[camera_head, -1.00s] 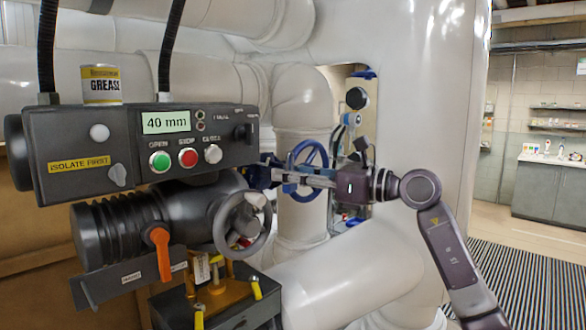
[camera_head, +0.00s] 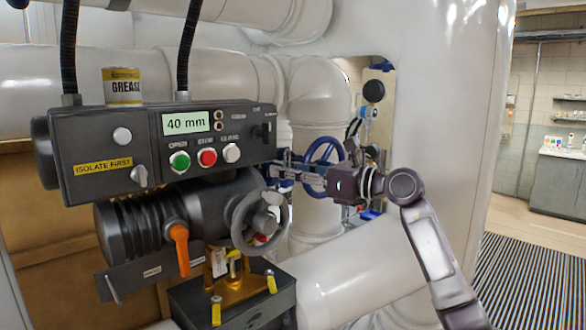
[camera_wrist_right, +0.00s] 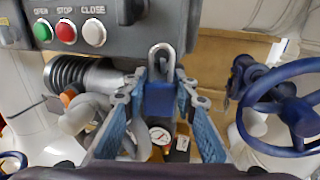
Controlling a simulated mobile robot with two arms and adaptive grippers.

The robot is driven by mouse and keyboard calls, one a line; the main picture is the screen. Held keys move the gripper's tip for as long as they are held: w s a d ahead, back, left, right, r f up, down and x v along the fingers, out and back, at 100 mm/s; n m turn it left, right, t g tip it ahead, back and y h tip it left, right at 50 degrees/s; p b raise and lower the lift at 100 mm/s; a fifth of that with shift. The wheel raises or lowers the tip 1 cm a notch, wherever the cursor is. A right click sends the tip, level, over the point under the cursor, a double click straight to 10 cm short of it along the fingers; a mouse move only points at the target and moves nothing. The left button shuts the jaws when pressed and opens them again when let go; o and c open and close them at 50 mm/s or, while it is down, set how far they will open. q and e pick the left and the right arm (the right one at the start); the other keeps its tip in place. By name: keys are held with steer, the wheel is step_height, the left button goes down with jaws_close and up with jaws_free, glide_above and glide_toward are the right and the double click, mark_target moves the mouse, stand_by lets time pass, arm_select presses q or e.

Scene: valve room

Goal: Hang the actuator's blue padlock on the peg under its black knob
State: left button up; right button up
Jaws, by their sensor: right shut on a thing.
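My right gripper (camera_head: 277,173) reaches in from the right, just below the right end of the actuator's dark control box (camera_head: 105,150). In the right wrist view its fingers (camera_wrist_right: 160,95) are shut on the blue padlock (camera_wrist_right: 160,100). The padlock is upright, with its silver shackle (camera_wrist_right: 161,52) on top and in front of the box's lower edge. The black knob (camera_head: 263,132) is on the right of the box face; its lower part (camera_wrist_right: 128,10) shows at the top of the wrist view. I cannot make out the peg under it. My left gripper is not in view.
A grey handwheel (camera_head: 258,222) and orange lever (camera_head: 180,248) sit below the box. A blue handwheel (camera_head: 325,163) stands behind my right gripper and to the right in the wrist view. A grease can (camera_head: 122,87) stands on the box. Large white pipes surround it.

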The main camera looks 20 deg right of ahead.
steer(key=shift+w+a+f+b, duration=0.2)
steer(key=shift+w+f, duration=0.35)
steer(key=shift+f, duration=0.05)
steer(key=shift+w+a+f+b, duration=0.2)
steer(key=shift+w+f, duration=0.3)
steer(key=shift+f, duration=0.05)
steer(key=o, duration=1.1)
